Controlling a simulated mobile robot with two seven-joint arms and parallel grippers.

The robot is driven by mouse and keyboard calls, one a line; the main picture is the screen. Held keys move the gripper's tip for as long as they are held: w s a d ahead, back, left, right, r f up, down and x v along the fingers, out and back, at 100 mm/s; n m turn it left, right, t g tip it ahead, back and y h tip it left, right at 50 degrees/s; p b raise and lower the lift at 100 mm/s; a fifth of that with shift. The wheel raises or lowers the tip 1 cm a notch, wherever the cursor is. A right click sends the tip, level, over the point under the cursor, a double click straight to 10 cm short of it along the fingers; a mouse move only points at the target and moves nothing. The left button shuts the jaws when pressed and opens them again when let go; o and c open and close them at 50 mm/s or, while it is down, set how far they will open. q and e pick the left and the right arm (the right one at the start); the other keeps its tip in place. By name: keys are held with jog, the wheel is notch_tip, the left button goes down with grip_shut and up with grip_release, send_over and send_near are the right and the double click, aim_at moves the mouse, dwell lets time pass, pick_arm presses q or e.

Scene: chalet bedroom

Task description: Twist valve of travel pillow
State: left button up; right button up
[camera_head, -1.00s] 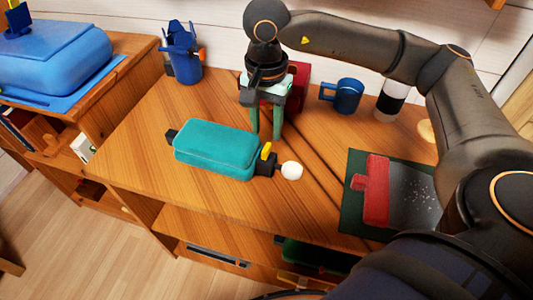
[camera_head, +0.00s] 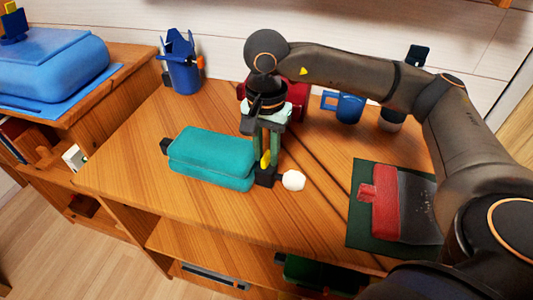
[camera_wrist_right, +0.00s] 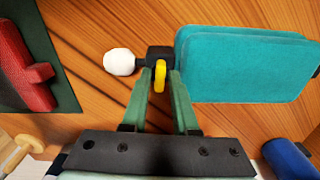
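The teal travel pillow (camera_head: 212,158) lies flat on the wooden desk; it also shows in the right wrist view (camera_wrist_right: 245,65). A black fitting at its right end carries the yellow valve (camera_head: 265,160), with a white ball-shaped tip (camera_head: 293,181) beyond. My right gripper (camera_head: 267,150) points down over the fitting. In the right wrist view its two green fingers (camera_wrist_right: 160,85) stand apart, with the yellow valve (camera_wrist_right: 160,76) between their tips. A gap shows on each side, so the fingers are not closed on it. My left gripper is not in view.
A red item on a dark green mat (camera_head: 362,232) lies to the right. A blue mug (camera_head: 345,106) and a red object (camera_head: 297,98) stand behind the gripper. A blue holder (camera_head: 181,68) stands at the back left. The desk's front strip is clear.

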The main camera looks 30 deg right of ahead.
grip_shut()
jog(key=shift+f, duration=0.1)
dwell(0.3)
